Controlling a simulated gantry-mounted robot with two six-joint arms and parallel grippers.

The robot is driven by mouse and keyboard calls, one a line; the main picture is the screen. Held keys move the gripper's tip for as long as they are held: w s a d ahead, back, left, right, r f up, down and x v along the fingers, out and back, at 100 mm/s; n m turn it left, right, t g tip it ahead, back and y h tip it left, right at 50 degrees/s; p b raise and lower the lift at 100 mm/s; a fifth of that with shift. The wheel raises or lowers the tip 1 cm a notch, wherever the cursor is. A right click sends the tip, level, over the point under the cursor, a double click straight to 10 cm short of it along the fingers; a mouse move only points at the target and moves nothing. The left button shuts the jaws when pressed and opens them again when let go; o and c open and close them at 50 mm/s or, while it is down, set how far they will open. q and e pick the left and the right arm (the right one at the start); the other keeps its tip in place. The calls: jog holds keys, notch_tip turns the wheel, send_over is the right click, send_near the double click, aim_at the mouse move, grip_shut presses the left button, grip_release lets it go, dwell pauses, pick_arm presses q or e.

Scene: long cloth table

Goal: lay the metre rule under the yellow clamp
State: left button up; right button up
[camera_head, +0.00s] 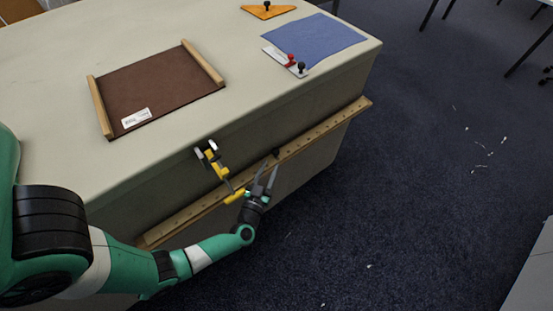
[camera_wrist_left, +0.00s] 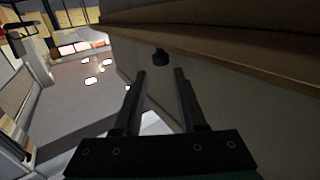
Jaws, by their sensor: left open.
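The yellow clamp (camera_head: 218,168) sits at the table's near edge, with pale jaw parts at its top and a yellow part lower down. A long wooden strip (camera_head: 318,130) with evenly spaced dark dots runs along the table's side, passing by the clamp's lower part; I cannot tell whether it is the metre rule or a rail. A black knob (camera_head: 276,152) shows at the strip. My left gripper (camera_head: 267,172) is open in front of the strip, right of the clamp. In the left wrist view the knob (camera_wrist_left: 161,57) appears beyond and between the open fingertips (camera_wrist_left: 160,74).
On the table (camera_head: 60,60) are a brown board (camera_head: 160,85) with wooden side bars, a blue cloth (camera_head: 315,38), a pale flat piece with red and black knobs (camera_head: 283,60), and an orange triangle (camera_head: 268,12). Open carpet (camera_head: 420,200) lies to the right.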

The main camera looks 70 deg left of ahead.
aim_at(275, 154)
pick_arm(q)
jog(key=b+x, duration=0.2)
jog(key=x, duration=0.2)
jog(key=shift+a, duration=0.15)
jog(key=shift+w+a+r, duration=0.15)
jog(key=shift+w+a, duration=0.2)
jog(key=shift+s+d, duration=0.1)
jog(key=shift+c, duration=0.4)
grip_shut()
